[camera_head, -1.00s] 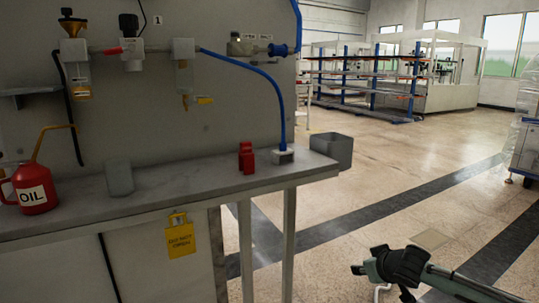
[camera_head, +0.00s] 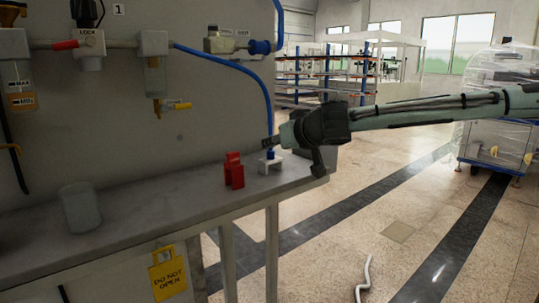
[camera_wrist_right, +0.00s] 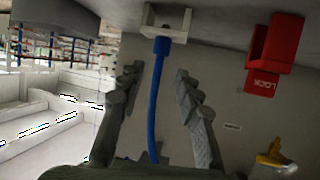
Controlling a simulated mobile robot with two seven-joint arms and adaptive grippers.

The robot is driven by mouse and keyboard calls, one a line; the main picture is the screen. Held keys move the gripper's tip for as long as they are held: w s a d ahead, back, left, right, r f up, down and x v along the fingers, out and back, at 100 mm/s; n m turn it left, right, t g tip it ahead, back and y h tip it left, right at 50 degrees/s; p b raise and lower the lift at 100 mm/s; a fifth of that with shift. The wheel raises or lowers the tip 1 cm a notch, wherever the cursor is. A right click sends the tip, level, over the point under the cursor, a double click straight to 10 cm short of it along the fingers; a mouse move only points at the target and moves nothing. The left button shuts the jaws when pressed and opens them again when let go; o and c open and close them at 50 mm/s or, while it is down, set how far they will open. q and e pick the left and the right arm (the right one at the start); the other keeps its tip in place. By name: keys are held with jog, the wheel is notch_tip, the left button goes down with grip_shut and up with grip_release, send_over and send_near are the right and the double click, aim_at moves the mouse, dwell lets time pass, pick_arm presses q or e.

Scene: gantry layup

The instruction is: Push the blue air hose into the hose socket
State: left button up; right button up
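The blue air hose (camera_head: 220,60) runs from the air-line unit on the grey panel down to a white holder (camera_head: 272,163) on the bench. In the right wrist view the hose (camera_wrist_right: 154,115) ends in a thicker blue end (camera_wrist_right: 161,46) standing in the white holder (camera_wrist_right: 152,18). My right gripper (camera_wrist_right: 158,75) is open, one finger on each side of the hose and apart from it. In the head view this gripper (camera_head: 280,142) is beside the hose, just above the holder. A brass fitting with a blue collar (camera_head: 260,46) is higher on the panel; I cannot tell whether it is the socket. My left gripper is not in view.
A red lock block (camera_head: 234,171) stands close beside the holder; it also shows in the right wrist view (camera_wrist_right: 275,55). A grey cup (camera_head: 80,208) stands further left on the bench (camera_head: 150,210). A yellow tag (camera_head: 168,272) hangs below. Open floor lies to the right.

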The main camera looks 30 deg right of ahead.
aim_at(271, 150)
jog(key=x, duration=0.4)
jog(key=shift+d+f, duration=0.15)
jog(key=shift+f, duration=0.05)
jog(key=shift+w+f, duration=0.15)
jog(key=shift+w, duration=0.35)
grip_shut()
